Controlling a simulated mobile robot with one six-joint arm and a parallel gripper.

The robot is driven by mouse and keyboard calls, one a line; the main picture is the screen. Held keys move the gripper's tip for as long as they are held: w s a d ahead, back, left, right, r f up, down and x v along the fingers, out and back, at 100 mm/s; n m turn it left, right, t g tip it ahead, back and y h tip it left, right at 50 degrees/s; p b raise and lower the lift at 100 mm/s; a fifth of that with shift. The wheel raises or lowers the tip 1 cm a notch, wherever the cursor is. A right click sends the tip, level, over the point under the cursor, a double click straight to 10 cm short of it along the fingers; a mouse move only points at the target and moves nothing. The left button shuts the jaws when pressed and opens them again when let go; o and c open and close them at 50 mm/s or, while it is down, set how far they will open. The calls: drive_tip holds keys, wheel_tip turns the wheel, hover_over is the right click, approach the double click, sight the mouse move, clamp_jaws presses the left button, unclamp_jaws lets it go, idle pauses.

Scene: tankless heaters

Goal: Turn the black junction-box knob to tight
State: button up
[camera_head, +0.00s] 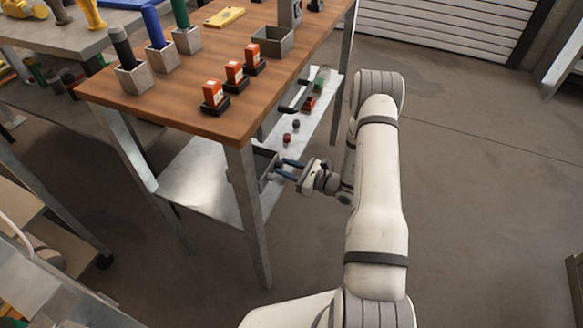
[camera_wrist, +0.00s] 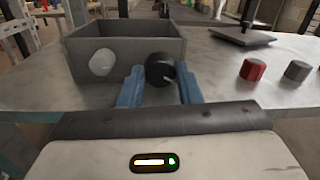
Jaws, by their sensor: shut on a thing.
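The black knob (camera_wrist: 160,69) is on the front wall of an open grey box (camera_wrist: 120,45) in the wrist view. A white line shows on the knob's face, pointing toward the lower right. My gripper (camera_wrist: 160,90) has its two blue fingers on either side of the knob and is shut on it. A round white knob (camera_wrist: 102,62) is on the same wall to the left. In the head view my gripper (camera_head: 291,168) reaches under the wooden tabletop to the grey box (camera_head: 264,160) on the lower shelf. The black knob is not clear there.
A red knob (camera_wrist: 253,70) and a grey knob (camera_wrist: 298,71) stand on the shelf right of the box. A flat grey plate (camera_wrist: 243,37) lies behind them. The wooden tabletop (camera_head: 180,115) and a table leg (camera_head: 246,215) are close to my arm.

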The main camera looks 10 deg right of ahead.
drive_tip(key=shift+s, duration=0.1)
drive_tip(key=shift+c, duration=1.4)
drive_tip(key=shift+d, duration=0.5)
drive_tip(key=shift+c, duration=0.3)
drive_tip(key=shift+a+r, duration=0.1)
drive_tip(key=shift+a, duration=0.4)
drive_tip(key=m+p, duration=0.1)
drive_tip(key=m, duration=0.2)
drive_tip(key=shift+a+p, duration=0.1)
drive_tip(key=shift+p, duration=0.25)
drive_tip(key=shift+m+p, duration=0.4)
drive_tip(key=shift+m, duration=0.9)
drive_tip(key=o, duration=1)
